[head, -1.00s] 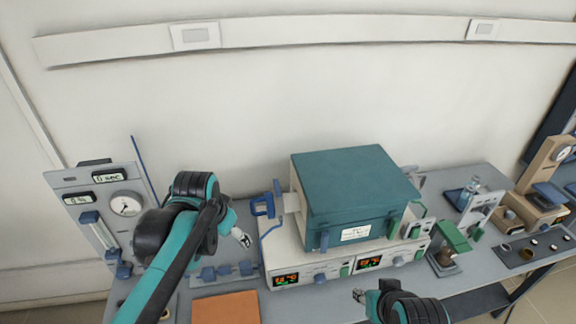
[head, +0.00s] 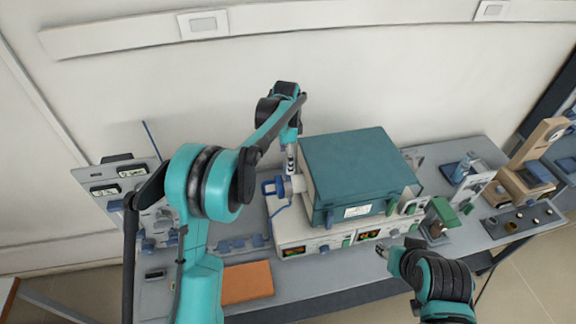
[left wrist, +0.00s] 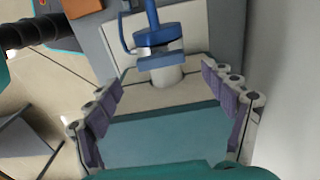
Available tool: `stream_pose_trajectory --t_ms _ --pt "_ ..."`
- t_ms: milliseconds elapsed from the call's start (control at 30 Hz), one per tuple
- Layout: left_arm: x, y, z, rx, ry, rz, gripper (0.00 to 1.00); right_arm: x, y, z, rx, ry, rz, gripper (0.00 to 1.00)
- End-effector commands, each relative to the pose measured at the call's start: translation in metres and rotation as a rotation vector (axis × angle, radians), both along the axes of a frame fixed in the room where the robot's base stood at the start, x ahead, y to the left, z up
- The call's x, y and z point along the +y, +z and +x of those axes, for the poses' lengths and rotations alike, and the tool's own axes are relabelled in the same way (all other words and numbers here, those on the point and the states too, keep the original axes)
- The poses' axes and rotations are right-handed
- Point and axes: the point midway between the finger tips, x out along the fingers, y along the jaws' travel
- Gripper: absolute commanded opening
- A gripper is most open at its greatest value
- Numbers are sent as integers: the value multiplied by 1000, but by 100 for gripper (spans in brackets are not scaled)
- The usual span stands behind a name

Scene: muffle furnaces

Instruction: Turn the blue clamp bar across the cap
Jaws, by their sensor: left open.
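The blue clamp bar (head: 274,186) sits at the outer end of a pale round cap or stub (head: 298,183) on the left side of the teal-topped furnace (head: 355,170). In the left wrist view the blue clamp bar (left wrist: 160,60) lies across the pale stub (left wrist: 167,77), with a blue round part and stem beyond it. My left gripper (head: 291,160) is above the stub, pointing down. In the left wrist view its fingers (left wrist: 162,80) are wide apart, with nothing between the pads held. My right gripper (head: 383,251) is in front of the furnace, its finger gap too small to judge.
The furnace stands on a pale control base (head: 320,242) with lit displays. An orange mat (head: 247,282) lies at the front left. A gauge panel (head: 125,190) stands at the left. A green-topped device (head: 440,212) is at the right. The wall is close behind.

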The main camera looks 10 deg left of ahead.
Motion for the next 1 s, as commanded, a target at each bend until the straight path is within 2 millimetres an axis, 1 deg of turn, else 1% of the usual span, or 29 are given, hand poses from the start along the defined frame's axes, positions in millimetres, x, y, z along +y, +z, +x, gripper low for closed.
stream_pose_trajectory --t_ms 33,100,200,300,433,633,667,700,767,800,833,1000 --pt "0 -10 0 0 1 0 83 0 -1 0 0 0 0 40" --pt "0 -22 0 -1 1 0 83 0 -1 0 0 0 0 40" --pt "0 -35 0 -1 2 0 83 0 -2 0 0 0 0 40" --pt "0 -44 0 -1 2 0 83 0 -2 0 0 0 0 40" --pt "0 -49 0 -1 2 -1 83 0 -2 0 0 0 0 40" --pt "0 -49 0 -1 3 -1 83 0 -2 0 0 0 0 40" --pt "0 -49 0 -1 3 -1 78 0 -2 0 0 0 0 40" --pt "0 -49 0 -1 3 -1 67 0 -2 0 0 0 0 40" --pt "0 -49 0 -1 3 -1 51 0 -2 0 0 0 0 40" --pt "0 -49 0 -1 3 -1 41 0 -2 0 0 0 0 40" --pt "0 -49 0 -1 3 -1 33 0 -2 0 0 0 0 40" --pt "0 -49 0 -1 4 -1 33 0 -2 0 0 0 0 40"
